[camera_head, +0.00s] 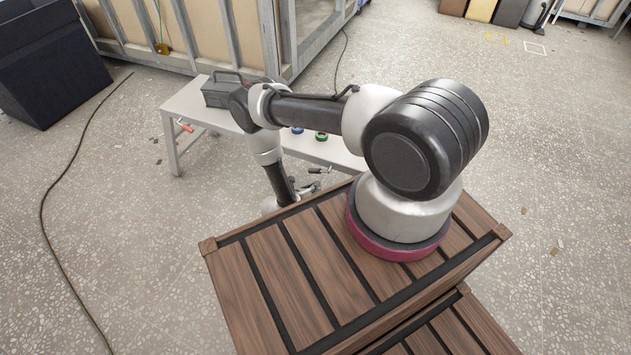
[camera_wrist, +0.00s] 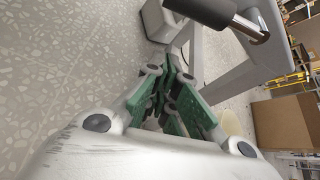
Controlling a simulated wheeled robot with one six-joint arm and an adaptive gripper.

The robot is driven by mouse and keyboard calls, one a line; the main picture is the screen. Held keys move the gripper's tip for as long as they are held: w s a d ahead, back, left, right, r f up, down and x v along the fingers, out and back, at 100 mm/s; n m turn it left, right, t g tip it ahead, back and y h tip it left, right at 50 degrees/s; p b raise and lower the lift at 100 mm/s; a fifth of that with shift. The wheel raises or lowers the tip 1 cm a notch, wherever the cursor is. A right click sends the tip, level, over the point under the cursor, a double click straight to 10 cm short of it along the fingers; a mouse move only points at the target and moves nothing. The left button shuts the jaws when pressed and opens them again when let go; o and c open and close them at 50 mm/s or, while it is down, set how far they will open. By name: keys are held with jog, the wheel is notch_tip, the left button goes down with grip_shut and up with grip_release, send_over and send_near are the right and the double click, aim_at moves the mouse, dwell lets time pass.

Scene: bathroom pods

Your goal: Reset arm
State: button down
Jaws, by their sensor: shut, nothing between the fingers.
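My arm reaches out over the floor, bends down at its far end beside the white bench (camera_head: 185,104). My gripper (camera_head: 312,184) hangs low at the near side of the bench, small and partly hidden by the arm in the head view. In the wrist view, my gripper (camera_wrist: 172,68) shows its green-sided fingers drawn together, with nothing between them. The grey bench frame (camera_wrist: 232,82) stands just past the fingertips in that view. I cannot tell whether the fingers touch it.
A black box (camera_head: 48,65) stands at left. A cable (camera_head: 45,215) lies on the floor. Open floor lies at right.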

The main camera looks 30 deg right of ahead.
jog(key=v, duration=1)
jog(key=shift+s, duration=0.2)
jog(key=shift+s+d, duration=0.1)
jog(key=shift+d, duration=0.05)
jog(key=s+d+r+m+g+h, duration=0.2)
jog(key=s+d, duration=0.2)
jog(key=s, duration=0.1)
notch_tip(320, 180, up, 39)
jog(key=s+m+g+y, duration=0.2)
jog(key=m+g+y, duration=0.6)
jog(key=m, duration=1)
jog(key=s+d+r+m+t+y, duration=0.1)
jog(key=s+r+m+t+y, duration=0.1)
jog(key=r, duration=0.7)
jog(key=s+d+r+m+t+y, duration=0.1)
jog(key=s+r+m+t, duration=0.2)
jog(key=s+r, duration=0.3)
jog(key=s+d+r+m+t+y, duration=0.1)
jog(key=s+r+m+t+y, duration=0.1)
jog(key=r, duration=0.9)
jog(key=shift+s+d+r+m+t+y, duration=0.35)
jog(key=shift+s+m+t, duration=0.55)
jog(key=shift+t, duration=0.3)
jog(key=shift+a, duration=0.1)
